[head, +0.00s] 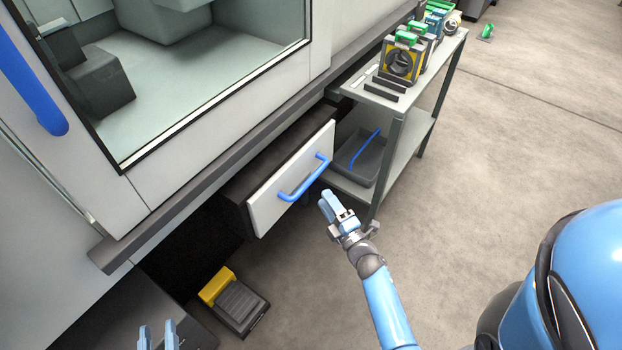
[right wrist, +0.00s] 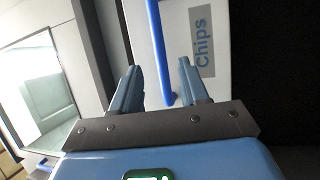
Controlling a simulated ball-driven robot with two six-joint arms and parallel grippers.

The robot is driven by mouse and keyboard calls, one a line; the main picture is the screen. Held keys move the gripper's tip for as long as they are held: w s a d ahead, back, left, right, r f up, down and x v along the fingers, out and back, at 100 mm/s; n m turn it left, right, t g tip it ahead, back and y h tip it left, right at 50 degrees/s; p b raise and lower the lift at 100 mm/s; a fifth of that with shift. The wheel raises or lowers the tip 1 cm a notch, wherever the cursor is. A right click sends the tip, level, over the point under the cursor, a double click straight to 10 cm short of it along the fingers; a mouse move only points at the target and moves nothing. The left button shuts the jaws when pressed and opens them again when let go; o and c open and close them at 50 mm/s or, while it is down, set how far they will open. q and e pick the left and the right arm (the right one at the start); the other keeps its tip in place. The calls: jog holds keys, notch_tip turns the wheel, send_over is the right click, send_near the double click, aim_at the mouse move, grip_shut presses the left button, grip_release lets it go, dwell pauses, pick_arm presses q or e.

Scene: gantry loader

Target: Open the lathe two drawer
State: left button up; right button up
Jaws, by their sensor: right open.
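The drawer (head: 270,200) has a pale front and a blue bar handle (head: 304,178), set in a dark housing under the machine. My left gripper (head: 157,335) is open and empty at the bottom edge, away from the drawer.
The machine (head: 235,110) with its window and a blue door handle (head: 35,85) stands above the drawer. A shelf cart (head: 405,135) with several parts and a grey tray (head: 358,160) stands close on the right. A yellow-black pedal (head: 235,300) lies below.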

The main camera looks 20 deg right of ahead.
aim_at(311, 177)
jog(key=b+x, duration=0.1)
jog(key=x, duration=0.7)
jog(key=shift+w+a+r, duration=0.1)
jog(key=shift+w+a, duration=0.05)
jog(key=shift+w, duration=0.2)
grip_shut()
